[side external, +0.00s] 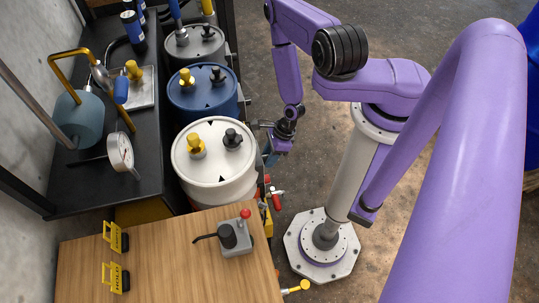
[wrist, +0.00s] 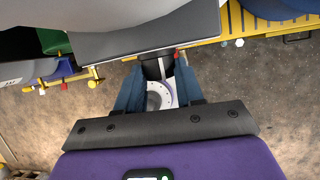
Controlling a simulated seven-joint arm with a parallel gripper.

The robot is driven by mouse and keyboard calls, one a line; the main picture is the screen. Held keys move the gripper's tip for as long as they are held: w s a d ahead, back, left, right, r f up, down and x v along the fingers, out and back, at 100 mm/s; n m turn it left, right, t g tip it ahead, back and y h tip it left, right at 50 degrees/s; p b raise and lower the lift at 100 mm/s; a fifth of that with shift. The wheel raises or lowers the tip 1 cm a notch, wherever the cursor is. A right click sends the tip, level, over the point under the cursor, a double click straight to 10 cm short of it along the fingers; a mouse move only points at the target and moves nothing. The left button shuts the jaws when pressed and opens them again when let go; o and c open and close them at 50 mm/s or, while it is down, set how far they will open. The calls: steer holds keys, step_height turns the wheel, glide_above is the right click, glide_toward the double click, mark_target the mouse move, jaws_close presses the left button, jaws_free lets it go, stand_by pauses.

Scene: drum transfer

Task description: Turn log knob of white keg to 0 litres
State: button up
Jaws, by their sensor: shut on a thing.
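The white keg (side external: 210,178) stands at the front of a row of kegs in the side view, with a yellow and a black fitting on its lid. Its pale side fills the top left of the wrist view (wrist: 100,12). My gripper (side external: 268,157) is at the keg's right side, low and close to it. In the wrist view, my gripper's blue fingers (wrist: 158,72) are closed on a dark knob (wrist: 153,66) at the edge of a grey panel (wrist: 150,40). The knob's setting and any litre marks are not readable.
A blue keg (side external: 190,99) and a grey keg (side external: 195,53) stand behind the white one. A wooden table (side external: 165,260) with a grey joystick box (side external: 237,236) is in front. Red and yellow valve parts (side external: 276,198) sit low beside my gripper.

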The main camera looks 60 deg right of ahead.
steer(key=shift+s+a, duration=0.1)
steer(key=shift+s+a+f+n+t+h, duration=0.15)
steer(key=shift+n+t+h, duration=0.1)
steer(key=shift+t+h, duration=0.65)
steer(key=shift+s+a+n+t+h, duration=0.1)
steer(key=shift+n+t+h, duration=0.2)
steer(key=shift+t+h, duration=0.6)
steer(key=shift+s+a+f+n+t+h, duration=0.15)
steer(key=shift+n+t+h, duration=0.1)
steer(key=shift+t+h, duration=0.65)
steer(key=shift+t, duration=0.5)
steer(key=o, duration=1)
steer(key=shift+h, duration=0.3)
steer(key=shift+o, duration=0.2)
steer(key=shift+r, duration=0.1)
